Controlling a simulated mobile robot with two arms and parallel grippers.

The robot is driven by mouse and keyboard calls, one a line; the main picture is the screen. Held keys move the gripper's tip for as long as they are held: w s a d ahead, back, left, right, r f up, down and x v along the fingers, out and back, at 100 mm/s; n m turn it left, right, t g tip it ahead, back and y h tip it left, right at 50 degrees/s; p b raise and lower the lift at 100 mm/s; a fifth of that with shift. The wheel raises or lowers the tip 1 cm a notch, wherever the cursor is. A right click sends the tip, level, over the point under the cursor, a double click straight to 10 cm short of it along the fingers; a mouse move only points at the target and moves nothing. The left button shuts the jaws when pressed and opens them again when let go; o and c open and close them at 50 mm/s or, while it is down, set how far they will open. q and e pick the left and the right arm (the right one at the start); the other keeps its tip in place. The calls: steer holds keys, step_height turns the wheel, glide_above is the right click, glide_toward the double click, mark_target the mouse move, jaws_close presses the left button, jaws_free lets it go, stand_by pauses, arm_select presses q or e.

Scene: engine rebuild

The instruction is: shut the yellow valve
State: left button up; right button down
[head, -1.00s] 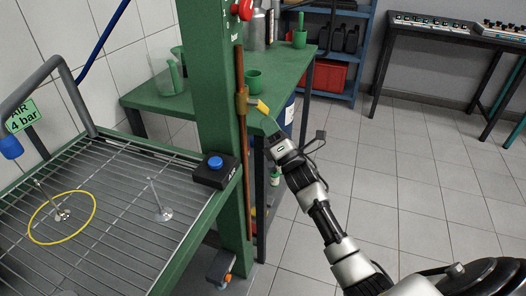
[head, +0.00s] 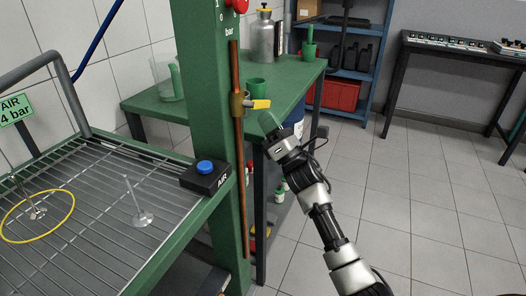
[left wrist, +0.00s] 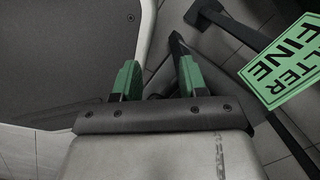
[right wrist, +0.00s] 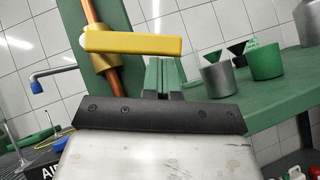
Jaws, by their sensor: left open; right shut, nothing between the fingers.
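The yellow valve lever (head: 257,104) sits on a brass body (head: 236,104) on the vertical copper pipe (head: 243,190). In the head view the lever points right, about level, across the pipe. In the right wrist view the lever (right wrist: 135,43) also lies crosswise, in front of the brass body (right wrist: 104,60). My right gripper (head: 268,122) is shut and empty just below the lever's free end; its green fingertips (right wrist: 161,70) show right under the lever. I cannot tell whether they touch it. My left gripper (left wrist: 158,78) is open and empty, away from the valve.
A green post (head: 205,100) stands beside the pipe. A black box with a blue button (head: 205,166) is at the wire-rack bench (head: 90,190). A green table (head: 290,85) with cups stands behind. A sign (left wrist: 285,62) is near my left gripper. Floor at right is clear.

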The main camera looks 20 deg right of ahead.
arm_select(q)
steer(key=w+d+r+t+h+b, duration=0.1)
steer(key=w+d+r+t, duration=0.15)
steer(key=w+r, duration=0.55)
steer(key=w+d+r+t+b, duration=0.1)
steer(key=w+d+r+t, duration=0.15)
steer(key=w+r, duration=0.55)
steer(key=w+b+v, duration=0.2)
steer(key=b+v, duration=0.1)
steer(key=v, duration=0.6)
steer(key=w+t+b, duration=0.1)
steer(key=w+r+t+b, duration=0.1)
steer(key=t, duration=0.1)
steer(key=w+d+t+h+b, duration=0.1)
steer(key=w, duration=0.1)
steer(key=shift+d+r+m+t, duration=0.15)
steer(key=shift+r+m+t, duration=0.15)
arm_select(e)
steer(key=d+r+n+g+y, duration=0.1)
steer(key=n+y, duration=0.1)
steer(key=w+d+r+n+g+y, duration=0.1)
steer(key=n+y, duration=0.1)
steer(key=n, duration=0.1)
steer(key=w+d+r+n+g+y, duration=0.1)
steer(key=n+y, duration=0.2)
steer(key=shift+r, duration=0.1)
steer(key=shift+d+r, duration=0.15)
arm_select(q)
steer(key=shift+w, duration=0.1)
